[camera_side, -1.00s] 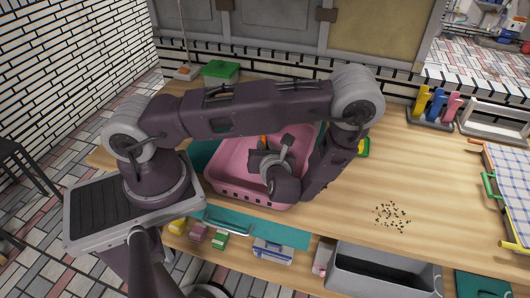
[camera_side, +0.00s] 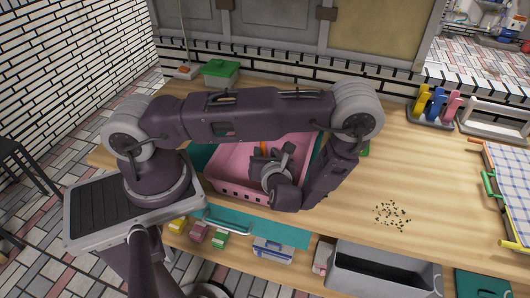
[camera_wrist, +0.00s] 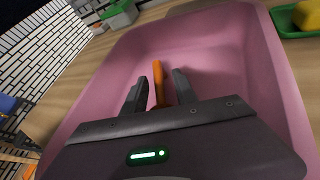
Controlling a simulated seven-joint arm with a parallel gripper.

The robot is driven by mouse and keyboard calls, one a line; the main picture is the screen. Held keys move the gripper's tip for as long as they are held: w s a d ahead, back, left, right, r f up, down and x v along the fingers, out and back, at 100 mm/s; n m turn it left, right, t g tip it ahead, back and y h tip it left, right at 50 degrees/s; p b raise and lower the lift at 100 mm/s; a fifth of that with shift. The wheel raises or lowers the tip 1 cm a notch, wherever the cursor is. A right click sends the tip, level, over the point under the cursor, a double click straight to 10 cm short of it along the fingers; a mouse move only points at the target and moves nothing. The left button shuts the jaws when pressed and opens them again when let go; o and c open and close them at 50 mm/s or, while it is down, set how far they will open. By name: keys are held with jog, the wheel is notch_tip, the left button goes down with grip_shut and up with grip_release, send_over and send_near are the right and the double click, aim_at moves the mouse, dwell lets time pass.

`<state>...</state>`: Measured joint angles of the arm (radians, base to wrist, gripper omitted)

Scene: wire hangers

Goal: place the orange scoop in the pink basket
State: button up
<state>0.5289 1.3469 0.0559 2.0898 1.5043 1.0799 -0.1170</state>
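The pink basket (camera_side: 232,188) stands on the wooden counter, partly hidden by my arm in the side view. In the wrist view its pink inside (camera_wrist: 225,45) surrounds my gripper. The orange scoop (camera_wrist: 158,80) is inside the basket's outline, with its narrow orange part between my fingers. A small orange piece of it (camera_side: 263,148) shows in the side view; the rest is hidden. My gripper (camera_wrist: 160,75) is over the basket with its fingers apart, and a gap shows on each side of the orange part. Whether the scoop touches the basket floor is unclear.
A green-lidded box (camera_side: 220,72) stands at the back left. A green tray with a yellow sponge (camera_wrist: 305,18) is beside the basket. Small dark bits (camera_side: 393,215) lie on the counter at right. Coloured holders (camera_side: 437,105) and a rack stand farther back right.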

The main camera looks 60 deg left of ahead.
jog(key=shift+v, duration=0.95)
jog(key=shift+n+g, duration=0.3)
jog(key=shift+n, duration=0.4)
jog(key=r, duration=0.8)
jog(key=shift+s+a+r, duration=0.15)
jog(key=shift+s+r, duration=0.1)
jog(key=s+d+r+n+g+h, duration=0.1)
jog(key=s+r+n+g+h, duration=0.25)
jog(key=s+r+n, duration=0.45)
jog(key=s+d+r+n+t+h, duration=0.4)
jog(key=d+r+n+t+h, duration=0.1)
jog(key=d+r+n+h, duration=0.4)
notch_tip(320, 180, up, 5)
jog(key=d+n, duration=0.2)
jog(key=n, duration=0.3)
jog(key=shift+s+d+f+t, duration=0.15)
jog(key=shift+s+d+t, duration=0.1)
jog(key=shift+d+t, duration=0.1)
